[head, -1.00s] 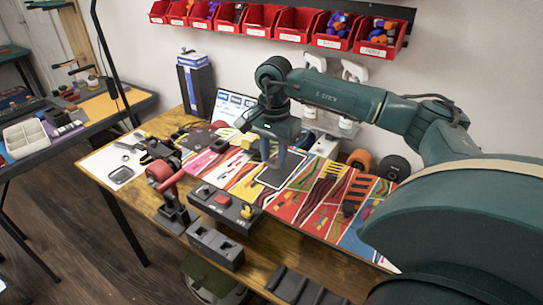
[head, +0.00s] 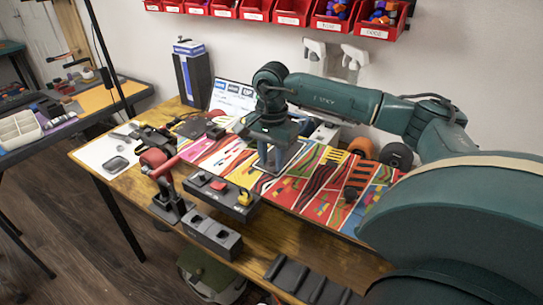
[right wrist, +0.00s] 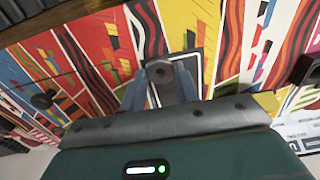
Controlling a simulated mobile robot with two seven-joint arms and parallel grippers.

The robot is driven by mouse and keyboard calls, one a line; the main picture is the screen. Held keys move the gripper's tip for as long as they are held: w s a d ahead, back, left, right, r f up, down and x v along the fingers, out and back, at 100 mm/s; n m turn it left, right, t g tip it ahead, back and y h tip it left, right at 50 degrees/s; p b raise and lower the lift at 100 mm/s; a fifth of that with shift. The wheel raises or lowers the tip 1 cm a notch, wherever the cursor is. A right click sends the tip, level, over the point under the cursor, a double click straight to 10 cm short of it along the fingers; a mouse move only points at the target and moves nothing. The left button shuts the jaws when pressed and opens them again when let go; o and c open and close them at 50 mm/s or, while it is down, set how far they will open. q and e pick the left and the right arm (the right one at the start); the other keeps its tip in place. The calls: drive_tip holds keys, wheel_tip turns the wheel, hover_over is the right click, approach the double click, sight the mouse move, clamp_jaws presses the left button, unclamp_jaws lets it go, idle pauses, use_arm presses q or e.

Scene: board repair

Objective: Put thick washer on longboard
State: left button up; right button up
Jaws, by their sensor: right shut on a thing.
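My right gripper (head: 271,162) is above the brightly patterned board (head: 311,183), apparently the longboard, which lies along the bench. Its fingers point down over a dark-outlined pale rectangle on the board. In the right wrist view the gripper (right wrist: 161,88) is shut on a small dark grey piece with a round hole (right wrist: 168,84), apparently the thick washer. The piece is between the two blue-grey fingers; I cannot tell whether it touches the board. In the head view it is too small to make out. My left gripper is not in view.
A black box with red and yellow parts (head: 219,193) and a grey block (head: 211,234) stand at the bench's front edge. A red-handled clamp (head: 158,168) is on the left. Orange and black wheels (head: 396,156) stand behind the board. Red bins (head: 292,12) hang on the wall.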

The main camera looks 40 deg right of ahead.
drive_tip(key=shift+f+b, duration=0.4)
drive_tip(key=shift+f, duration=0.2)
idle(0.7)
drive_tip(key=o, duration=0.9)
drive_tip(key=shift+o, duration=0.2)
drive_tip(key=shift+c, duration=0.4)
drive_tip(key=shift+c, duration=0.6)
drive_tip(key=shift+r, duration=0.15)
